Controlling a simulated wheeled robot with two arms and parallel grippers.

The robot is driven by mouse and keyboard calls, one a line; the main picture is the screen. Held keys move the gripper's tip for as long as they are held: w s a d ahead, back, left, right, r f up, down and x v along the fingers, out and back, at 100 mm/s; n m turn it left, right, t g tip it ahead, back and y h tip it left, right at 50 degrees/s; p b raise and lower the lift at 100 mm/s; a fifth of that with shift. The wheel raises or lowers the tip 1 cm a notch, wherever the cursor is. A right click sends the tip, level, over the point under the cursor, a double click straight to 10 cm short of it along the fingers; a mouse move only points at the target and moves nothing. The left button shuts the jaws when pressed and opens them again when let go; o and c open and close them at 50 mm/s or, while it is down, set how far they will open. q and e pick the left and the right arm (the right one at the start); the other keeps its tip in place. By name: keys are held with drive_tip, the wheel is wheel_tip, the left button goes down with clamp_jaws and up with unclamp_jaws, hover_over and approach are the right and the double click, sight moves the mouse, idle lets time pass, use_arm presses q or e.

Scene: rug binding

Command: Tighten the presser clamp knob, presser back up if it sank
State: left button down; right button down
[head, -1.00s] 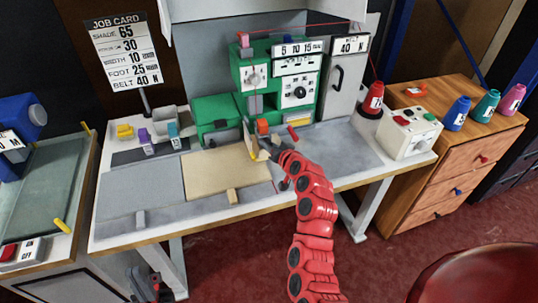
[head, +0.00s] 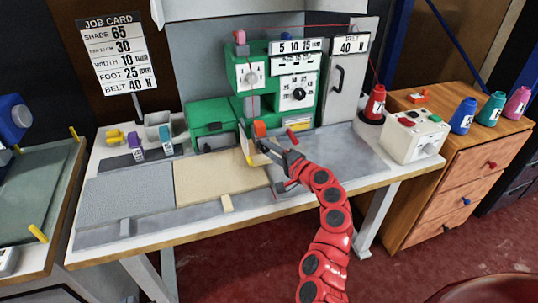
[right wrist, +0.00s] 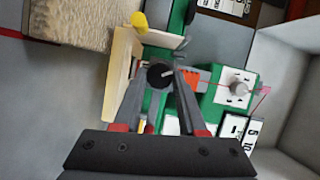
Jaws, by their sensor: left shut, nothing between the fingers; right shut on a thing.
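The green sewing machine (head: 275,85) stands at the back of the workbench. My right gripper (head: 264,146) reaches its lower front, just below an orange block (head: 260,128). In the right wrist view the gripper (right wrist: 163,76) is shut on a round black knob (right wrist: 159,74), which seems to be the presser clamp knob. The orange block (right wrist: 190,77) is close beside the fingers. A pale upright plate (head: 246,146) stands left of the fingers; it also shows in the wrist view (right wrist: 122,72). The presser's height is hard to tell. My left gripper is not in view.
A beige rug piece (head: 220,182) and a grey panel (head: 130,195) lie on the workbench. A red-handled part (head: 292,136) is just right of the gripper. A white button box (head: 414,138) stands at the right end. A job card (head: 112,50) stands at the back left.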

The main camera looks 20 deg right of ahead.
drive_tip(key=m, duration=0.1)
drive_tip(key=m+t+b, duration=0.1)
drive_tip(key=m+b, duration=0.1)
drive_tip(key=shift+d+f+m+t+y, duration=0.1)
drive_tip(key=shift+f+m+t+y, duration=0.2)
drive_tip(key=shift+m, duration=0.1)
drive_tip(key=shift+m+t+b, duration=0.4)
drive_tip(key=shift+m+b, duration=0.2)
drive_tip(key=shift+m, duration=0.6)
drive_tip(key=shift+c, duration=2.3)
unclamp_jaws()
